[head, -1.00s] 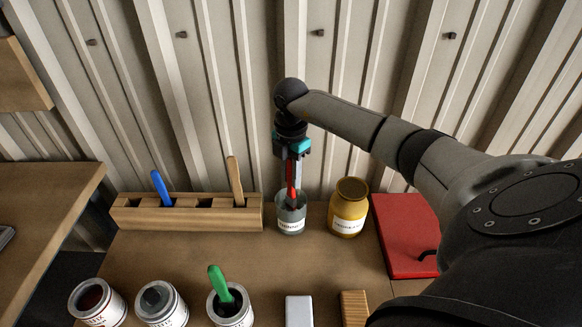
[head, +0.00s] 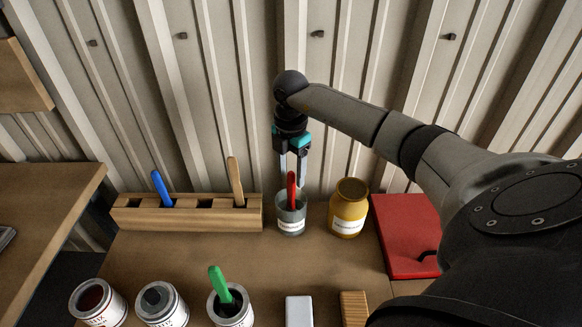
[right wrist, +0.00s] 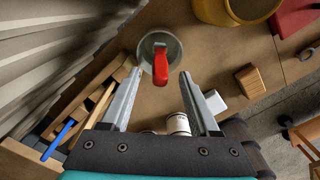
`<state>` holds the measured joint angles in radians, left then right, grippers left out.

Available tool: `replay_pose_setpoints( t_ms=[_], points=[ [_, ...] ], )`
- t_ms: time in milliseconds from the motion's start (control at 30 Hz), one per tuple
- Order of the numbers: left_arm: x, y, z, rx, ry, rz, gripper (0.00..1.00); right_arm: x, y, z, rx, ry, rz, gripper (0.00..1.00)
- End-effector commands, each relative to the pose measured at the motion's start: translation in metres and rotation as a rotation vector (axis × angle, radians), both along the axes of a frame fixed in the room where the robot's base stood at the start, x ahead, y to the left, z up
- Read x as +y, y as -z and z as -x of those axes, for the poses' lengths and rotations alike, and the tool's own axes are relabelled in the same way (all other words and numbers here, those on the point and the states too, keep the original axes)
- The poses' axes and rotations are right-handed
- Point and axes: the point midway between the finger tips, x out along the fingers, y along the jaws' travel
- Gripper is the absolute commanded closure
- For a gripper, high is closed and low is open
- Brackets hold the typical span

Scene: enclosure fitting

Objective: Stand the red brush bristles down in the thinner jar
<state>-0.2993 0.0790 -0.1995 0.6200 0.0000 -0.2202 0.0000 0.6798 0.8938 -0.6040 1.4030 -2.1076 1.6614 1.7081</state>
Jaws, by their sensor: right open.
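The red brush (head: 291,190) stands in the grey thinner jar (head: 291,221), its red handle up and rising above the rim. Its bristle end is hidden inside the jar. In the right wrist view the red handle (right wrist: 160,68) shows over the jar (right wrist: 146,45), between and beyond the fingers. My right gripper (head: 292,184) is open and empty, with its fingertips just above and around the top of the handle. My left gripper is not in view.
A yellow jar (head: 348,208) stands just right of the thinner jar. A wooden rack (head: 185,220) at left holds a blue-handled brush (head: 161,188) and a wooden-handled one (head: 235,181). Paint tins, one with a green brush (head: 220,283), line the front. A red case (head: 408,235) lies right.

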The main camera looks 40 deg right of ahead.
Motion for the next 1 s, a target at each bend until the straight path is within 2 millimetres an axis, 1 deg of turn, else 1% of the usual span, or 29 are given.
replay_pose_setpoints(
  t_ms=[33, 300, 400, 500, 600, 700, 1000],
  points=[
    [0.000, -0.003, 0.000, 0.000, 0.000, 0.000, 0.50, -0.001, -0.013, -0.001, -0.004, -0.001, 0.002, 0.38],
    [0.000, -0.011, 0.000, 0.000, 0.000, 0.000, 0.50, -0.001, -0.079, -0.001, -0.006, 0.000, 0.001, 0.38],
    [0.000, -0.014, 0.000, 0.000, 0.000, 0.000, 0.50, 0.000, -0.100, -0.001, -0.006, 0.000, 0.001, 0.38],
    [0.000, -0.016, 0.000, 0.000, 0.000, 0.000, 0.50, 0.000, -0.116, -0.001, -0.004, 0.000, 0.001, 0.38],
    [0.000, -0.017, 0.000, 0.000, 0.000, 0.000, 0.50, 0.000, -0.128, -0.001, -0.003, 0.000, 0.001, 0.38],
    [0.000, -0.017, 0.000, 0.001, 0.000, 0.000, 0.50, 0.000, -0.134, 0.000, -0.002, 0.000, 0.001, 0.38],
    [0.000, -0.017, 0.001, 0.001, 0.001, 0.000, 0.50, 0.000, -0.136, 0.000, -0.001, 0.000, 0.000, 0.38]
  ],
)
